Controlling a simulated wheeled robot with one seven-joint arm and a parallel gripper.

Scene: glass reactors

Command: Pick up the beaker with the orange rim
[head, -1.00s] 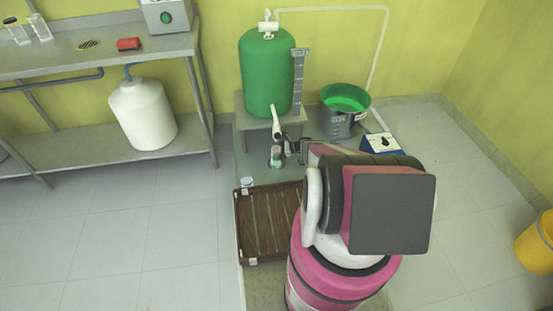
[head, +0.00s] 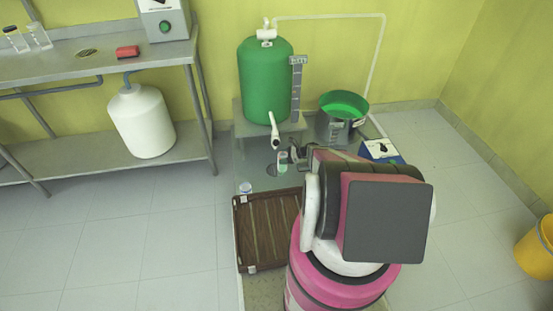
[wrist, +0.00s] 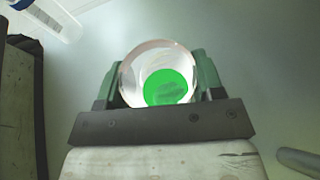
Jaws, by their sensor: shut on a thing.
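A clear glass beaker (wrist: 130,84) with bright green contents is between the two green-tipped fingers of my gripper (wrist: 159,80) in the wrist view. The fingers press on it from both sides. Its rim looks pale and faintly pinkish there; I cannot make out a clear orange. In the head view the small beaker (head: 283,161) shows at the jaws of my gripper (head: 288,157), below the white outlet pipe of the green tank. My arm hides part of the gripper.
The green tank (head: 266,80) and its outlet pipe (head: 274,129) stand close behind the gripper. A metal bucket (head: 336,127) of green liquid and a blue device (head: 381,151) are to the right. A small blue-rimmed cup (head: 246,187) stands by the brown slatted tray (head: 262,232).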

